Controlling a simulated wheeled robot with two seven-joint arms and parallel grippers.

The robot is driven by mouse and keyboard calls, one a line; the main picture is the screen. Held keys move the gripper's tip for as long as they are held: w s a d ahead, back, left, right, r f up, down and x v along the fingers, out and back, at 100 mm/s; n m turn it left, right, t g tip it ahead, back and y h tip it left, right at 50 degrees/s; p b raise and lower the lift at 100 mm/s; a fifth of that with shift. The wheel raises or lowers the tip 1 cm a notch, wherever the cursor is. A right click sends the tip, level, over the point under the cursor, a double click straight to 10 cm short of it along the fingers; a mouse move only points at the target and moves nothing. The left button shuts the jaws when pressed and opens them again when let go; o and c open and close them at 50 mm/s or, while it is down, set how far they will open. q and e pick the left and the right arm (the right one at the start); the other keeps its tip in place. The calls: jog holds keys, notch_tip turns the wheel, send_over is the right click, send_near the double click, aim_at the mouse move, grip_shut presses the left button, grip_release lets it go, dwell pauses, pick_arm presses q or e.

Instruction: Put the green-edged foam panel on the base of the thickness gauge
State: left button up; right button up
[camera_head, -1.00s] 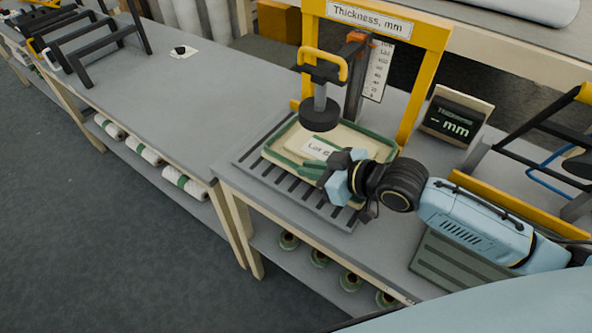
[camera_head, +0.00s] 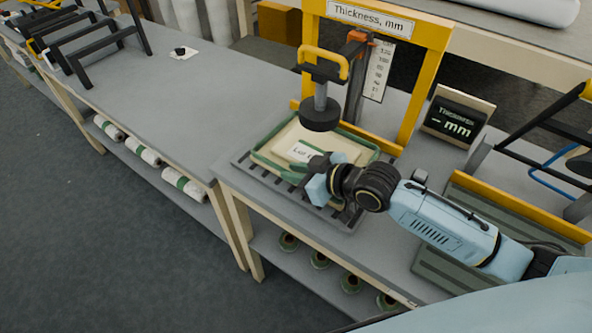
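The green-edged foam panel (camera_head: 340,157), cream with a paper lot label, lies over the slotted base (camera_head: 243,162) of the thickness gauge (camera_head: 432,35). It sits partly below the round black presser foot (camera_head: 320,115). My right gripper (camera_head: 303,176) is at the panel's near edge and appears shut on it; its fingertips are partly hidden by the wrist. I cannot tell whether the panel rests fully on the base or is held slightly above it. My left gripper is not in view.
The gauge's yellow uprights and scale (camera_head: 377,72) stand behind the panel. A display (camera_head: 455,120) reading "– mm" is to the right. A yellow-edged rack (camera_head: 520,205) lies near my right arm. The grey table (camera_head: 185,95) to the left is mostly clear.

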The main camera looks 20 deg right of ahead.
jog(key=shift+o, duration=1.1)
jog(key=shift+r, duration=0.15)
jog(key=p+v, duration=0.1)
jog(key=v, duration=1.1)
jog(key=shift+p, duration=0.3)
